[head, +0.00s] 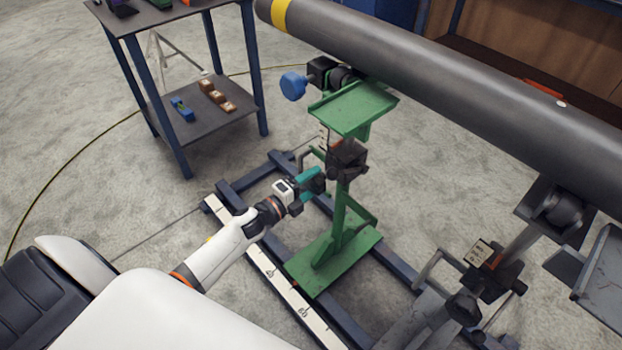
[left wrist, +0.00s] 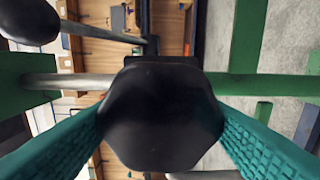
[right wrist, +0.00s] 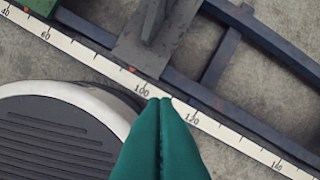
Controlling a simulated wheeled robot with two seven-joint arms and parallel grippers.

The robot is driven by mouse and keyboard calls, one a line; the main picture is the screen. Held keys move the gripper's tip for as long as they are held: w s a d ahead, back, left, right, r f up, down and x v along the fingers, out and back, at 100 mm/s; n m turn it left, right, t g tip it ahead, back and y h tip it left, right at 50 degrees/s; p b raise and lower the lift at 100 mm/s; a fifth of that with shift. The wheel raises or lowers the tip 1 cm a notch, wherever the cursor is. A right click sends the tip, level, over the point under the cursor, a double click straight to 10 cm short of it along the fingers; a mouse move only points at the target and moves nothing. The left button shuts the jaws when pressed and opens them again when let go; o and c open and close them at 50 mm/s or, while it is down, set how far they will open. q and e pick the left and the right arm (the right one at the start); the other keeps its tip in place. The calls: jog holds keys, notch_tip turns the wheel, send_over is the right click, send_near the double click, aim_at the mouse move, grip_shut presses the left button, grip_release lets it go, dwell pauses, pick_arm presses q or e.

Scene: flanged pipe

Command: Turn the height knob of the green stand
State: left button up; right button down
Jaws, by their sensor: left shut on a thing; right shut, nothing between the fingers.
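The green stand (head: 335,262) stands on a blue floor frame, with a tray-like green plate (head: 356,106) near its top, under the pipe. A black clamp block (head: 347,160) sits partway up its post. My left gripper (head: 318,178) is at the near-left side of that block. In the left wrist view, its teal fingers are closed on both sides of a black, rounded six-sided height knob (left wrist: 160,115). In the head view the knob is hidden at the fingertips. My right gripper (right wrist: 163,102) is shut and empty, above the frame's ruler strip in the right wrist view.
A grey pipe (head: 450,80) with a yellow band runs overhead. A blue knob (head: 293,86) juts left near the stand's top. A grey stand (head: 485,265) is at right. A side table (head: 205,110) with small blocks is at back left. Open floor lies left.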

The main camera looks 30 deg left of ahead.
pick_arm(q)
jog(key=shift+n+p, duration=0.4)
jog(key=shift+n, duration=0.8)
pick_arm(e)
jog(key=shift+s+d+f, duration=0.1)
jog(key=shift+s+f, duration=0.2)
jog(key=shift+f, duration=0.3)
jog(key=shift+s+a+f, duration=0.1)
jog(key=shift+s+f, duration=0.15)
jog(key=shift+f, duration=0.35)
jog(key=shift+s+d+f, duration=0.1)
jog(key=shift+s+f, duration=0.2)
jog(key=shift+f, duration=0.3)
pick_arm(q)
jog(key=o, duration=1)
jog(key=shift+s, duration=0.1)
